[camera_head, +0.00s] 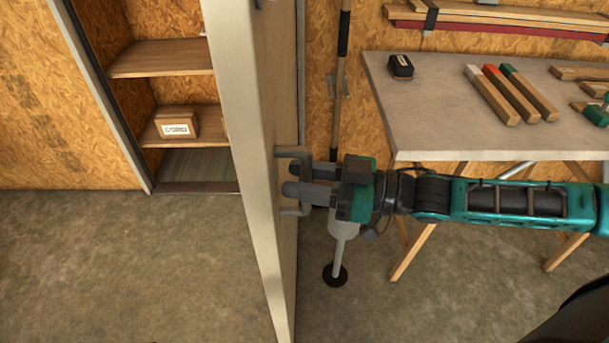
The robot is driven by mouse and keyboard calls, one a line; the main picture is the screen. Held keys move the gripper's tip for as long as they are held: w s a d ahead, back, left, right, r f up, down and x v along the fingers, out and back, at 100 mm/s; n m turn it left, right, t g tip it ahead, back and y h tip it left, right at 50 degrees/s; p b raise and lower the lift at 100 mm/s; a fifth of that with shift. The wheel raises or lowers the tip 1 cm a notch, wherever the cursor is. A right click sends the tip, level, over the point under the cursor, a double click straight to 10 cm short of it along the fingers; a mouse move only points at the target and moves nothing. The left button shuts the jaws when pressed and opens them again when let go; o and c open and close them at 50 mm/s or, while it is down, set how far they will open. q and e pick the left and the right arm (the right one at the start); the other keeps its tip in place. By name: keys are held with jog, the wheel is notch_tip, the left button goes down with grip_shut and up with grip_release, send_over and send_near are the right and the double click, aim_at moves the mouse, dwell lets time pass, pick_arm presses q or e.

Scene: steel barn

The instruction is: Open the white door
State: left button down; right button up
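The white door (252,150) stands swung open, seen nearly edge-on, running down the middle of the view from the top edge to the bottom. A grey bracket-shaped handle (294,152) sits on its right face. My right gripper (297,181) reaches in from the right at the handle. Its two dark fingers lie one on each side of the handle's bar with a narrow gap between them, and it looks shut on the handle. My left gripper is not in view.
Left of the door, an open cupboard has wooden shelves (165,57) and a small labelled box (178,124). To the right, a workbench (430,110) holds wooden blocks and a dark tape measure (400,66). A long-handled tool (335,274) stands behind my gripper. The floor at left is clear.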

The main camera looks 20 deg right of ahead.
jog(key=shift+d, duration=0.1)
dwell(0.3)
jog(key=shift+d, duration=0.2)
jog(key=p+v, duration=0.1)
jog(key=v, duration=1.1)
jog(key=shift+s+d+r+p, duration=0.1)
jog(key=shift+s+d+p, duration=0.1)
jog(key=shift+p, duration=0.1)
jog(key=shift+a, duration=0.1)
